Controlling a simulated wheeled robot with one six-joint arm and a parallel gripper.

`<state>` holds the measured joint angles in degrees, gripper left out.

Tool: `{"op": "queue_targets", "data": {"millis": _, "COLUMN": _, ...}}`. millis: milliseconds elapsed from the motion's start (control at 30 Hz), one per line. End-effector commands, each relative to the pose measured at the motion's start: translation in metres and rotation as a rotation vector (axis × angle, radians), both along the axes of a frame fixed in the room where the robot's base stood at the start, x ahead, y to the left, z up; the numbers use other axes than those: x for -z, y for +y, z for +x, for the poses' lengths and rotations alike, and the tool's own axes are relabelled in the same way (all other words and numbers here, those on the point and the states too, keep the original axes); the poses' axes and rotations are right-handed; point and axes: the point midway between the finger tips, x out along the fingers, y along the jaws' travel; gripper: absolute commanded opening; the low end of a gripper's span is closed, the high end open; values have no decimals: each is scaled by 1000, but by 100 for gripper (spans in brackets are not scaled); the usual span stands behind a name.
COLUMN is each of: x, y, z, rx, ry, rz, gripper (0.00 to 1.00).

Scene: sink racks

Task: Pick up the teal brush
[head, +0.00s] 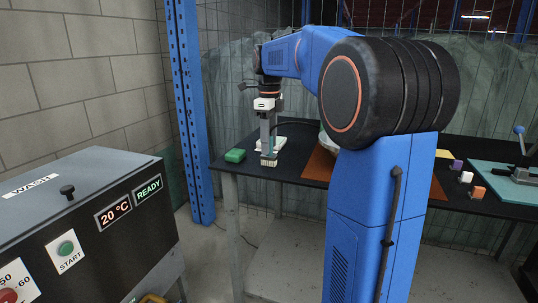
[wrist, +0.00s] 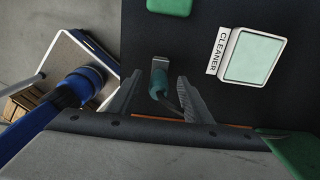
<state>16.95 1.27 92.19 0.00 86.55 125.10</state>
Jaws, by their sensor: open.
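The teal brush (wrist: 157,88) shows in the wrist view as a rounded teal handle with a grey piece at its far end. It lies between the two fingers of my gripper (wrist: 159,79), which stand apart on either side with gaps showing. In the head view, my gripper (head: 268,146) points down over the near edge of the dark table. The brush's pale bristle block (head: 268,161) shows just below the fingers there, with a bit of teal above it. The near part of the handle is partly hidden by a dark cable or hose in the wrist view.
A green block (head: 235,155) lies left of my gripper. A white-framed pad labelled CLEANER (wrist: 255,57) lies to the right in the wrist view. A brown mat (head: 318,166) is right of the brush in the head view. Small coloured blocks (head: 466,177) stand farther right.

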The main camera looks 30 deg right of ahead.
Motion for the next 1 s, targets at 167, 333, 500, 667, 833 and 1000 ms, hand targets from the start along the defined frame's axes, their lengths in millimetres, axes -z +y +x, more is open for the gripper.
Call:
{"op": "queue_targets", "data": {"millis": 167, "x": 24, "y": 1, "z": -2, "rx": 0, "ry": 1, "rz": 0, "gripper": 45}}
{"op": "queue_targets", "data": {"millis": 333, "x": 33, "y": 1, "z": -1, "rx": 0, "ry": 0, "rz": 0, "gripper": 45}}
{"op": "queue_targets", "data": {"millis": 500, "x": 33, "y": 1, "z": -1, "rx": 0, "ry": 0, "rz": 0, "gripper": 45}}
{"op": "queue_targets", "data": {"millis": 667, "x": 33, "y": 1, "z": -1, "rx": 0, "ry": 0, "rz": 0, "gripper": 14}}
{"op": "queue_targets", "data": {"millis": 833, "x": 33, "y": 1, "z": -1, "rx": 0, "ry": 0, "rz": 0, "gripper": 1}}
{"op": "queue_targets", "data": {"millis": 1000, "x": 32, "y": 1, "z": -1, "rx": 0, "ry": -1, "rz": -1, "gripper": 1}}
